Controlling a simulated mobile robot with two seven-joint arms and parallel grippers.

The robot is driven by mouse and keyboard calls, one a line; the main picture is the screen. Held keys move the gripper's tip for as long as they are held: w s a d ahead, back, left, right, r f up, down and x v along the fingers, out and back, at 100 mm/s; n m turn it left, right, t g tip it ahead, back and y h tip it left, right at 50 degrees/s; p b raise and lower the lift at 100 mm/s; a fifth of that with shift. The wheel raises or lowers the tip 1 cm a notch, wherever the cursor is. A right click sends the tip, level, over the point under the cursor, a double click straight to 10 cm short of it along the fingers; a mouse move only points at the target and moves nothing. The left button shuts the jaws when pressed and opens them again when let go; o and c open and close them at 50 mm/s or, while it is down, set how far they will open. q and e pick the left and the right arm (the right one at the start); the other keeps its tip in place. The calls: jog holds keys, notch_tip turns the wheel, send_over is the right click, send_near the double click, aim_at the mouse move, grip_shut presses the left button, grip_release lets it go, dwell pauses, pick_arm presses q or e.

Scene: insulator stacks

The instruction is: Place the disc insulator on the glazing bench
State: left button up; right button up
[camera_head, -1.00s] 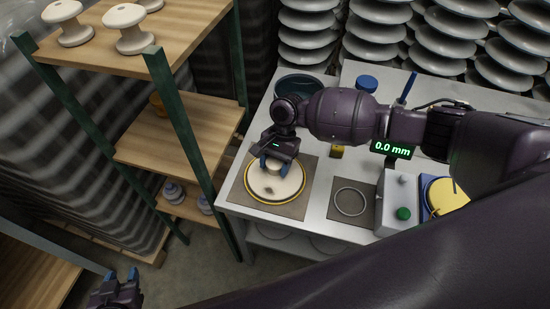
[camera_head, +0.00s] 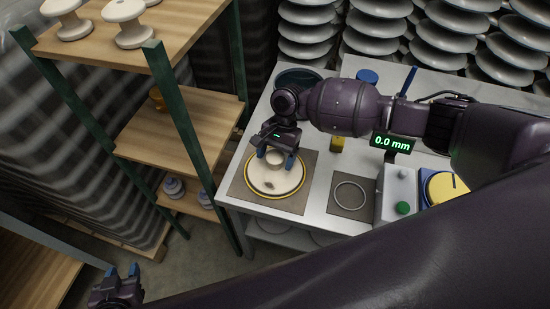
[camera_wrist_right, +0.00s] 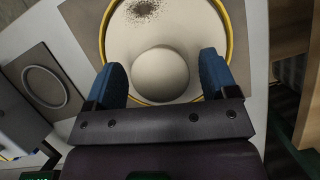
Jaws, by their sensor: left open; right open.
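The disc insulator (camera_head: 283,183), a cream disc with a round knob and a dark speckled patch, lies flat on a grey-brown mat (camera_head: 307,178) on the white bench (camera_head: 321,190). A yellow ring runs around its edge. My right gripper (camera_head: 276,158) is open just above it. In the right wrist view the open fingers (camera_wrist_right: 160,80) stand on either side of the knob of the disc insulator (camera_wrist_right: 160,72), with gaps on both sides. My left gripper (camera_head: 122,272) is open and empty, low at the left, away from the bench.
Right of the disc are a mat with a thin ring (camera_head: 350,196), a box with a green button (camera_head: 402,208) and a 0.0 mm display (camera_head: 393,143). A green-posted wooden shelf (camera_head: 180,130) holding spool-shaped insulators stands close on the left. Stacked discs (camera_head: 380,30) stand behind.

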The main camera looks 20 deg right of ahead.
jog(key=v, duration=1.1)
